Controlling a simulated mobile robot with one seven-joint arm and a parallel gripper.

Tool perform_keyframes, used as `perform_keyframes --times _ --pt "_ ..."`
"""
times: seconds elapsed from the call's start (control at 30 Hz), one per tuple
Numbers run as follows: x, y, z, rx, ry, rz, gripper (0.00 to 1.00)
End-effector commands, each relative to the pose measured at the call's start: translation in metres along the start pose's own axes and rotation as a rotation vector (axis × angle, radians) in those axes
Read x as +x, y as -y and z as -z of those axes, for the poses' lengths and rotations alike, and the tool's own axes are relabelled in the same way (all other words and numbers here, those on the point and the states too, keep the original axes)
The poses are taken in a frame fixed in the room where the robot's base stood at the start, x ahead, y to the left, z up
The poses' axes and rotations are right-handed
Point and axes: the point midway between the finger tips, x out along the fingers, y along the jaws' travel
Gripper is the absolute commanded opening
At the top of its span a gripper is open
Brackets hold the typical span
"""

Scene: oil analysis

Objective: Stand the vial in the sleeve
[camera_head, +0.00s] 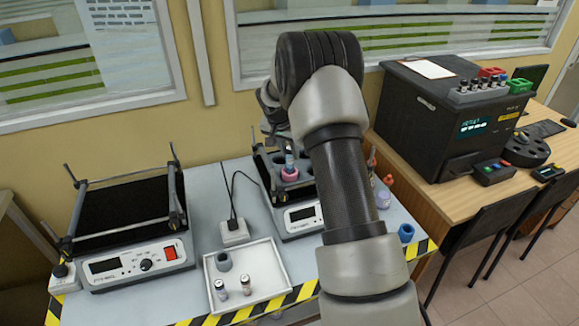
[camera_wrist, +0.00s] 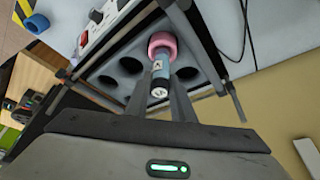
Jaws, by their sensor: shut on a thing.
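The vial (camera_wrist: 160,68) has a blue label and a pale cap. My gripper (camera_wrist: 161,88) is shut on it near the cap, one finger on each side. In the head view the vial (camera_head: 289,157) is upright over the back device, and my arm hides most of the gripper. A pink ring-shaped sleeve (camera_wrist: 163,42) sits at the holed plate of that device; it also shows in the head view (camera_head: 290,174). The vial's far end overlaps the sleeve's opening. I cannot tell how deep it is inside.
The holed device (camera_head: 305,217) has several empty round holes (camera_wrist: 131,66). A white tray (camera_head: 262,262) holds a grey-blue ring (camera_head: 223,261) and two small vials (camera_head: 233,287). A blue ring (camera_head: 406,232) stands at the table's right edge. A black-topped shaker (camera_head: 135,250) stands left.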

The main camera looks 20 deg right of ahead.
Motion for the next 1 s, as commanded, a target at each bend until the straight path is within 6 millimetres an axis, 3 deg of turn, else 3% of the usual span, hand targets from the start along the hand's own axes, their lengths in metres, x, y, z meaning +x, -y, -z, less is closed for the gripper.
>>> perform_keyframes --times 0.3,0.7,0.73,0.8,0.83,1.0 --pt "0.042 0.0 -0.017 -0.001 -0.001 0.0 0.0" --pt "0.046 0.0 -0.019 -0.001 -0.001 0.001 0.0" --pt "0.045 0.0 -0.018 -0.001 -0.001 0.0 0.25" --pt "0.044 0.0 -0.018 -0.001 -0.001 0.0 0.37" --pt "0.044 0.0 -0.018 -0.001 -0.001 0.0 0.4" --pt "0.044 0.0 -0.018 -0.001 -0.001 0.0 0.4"
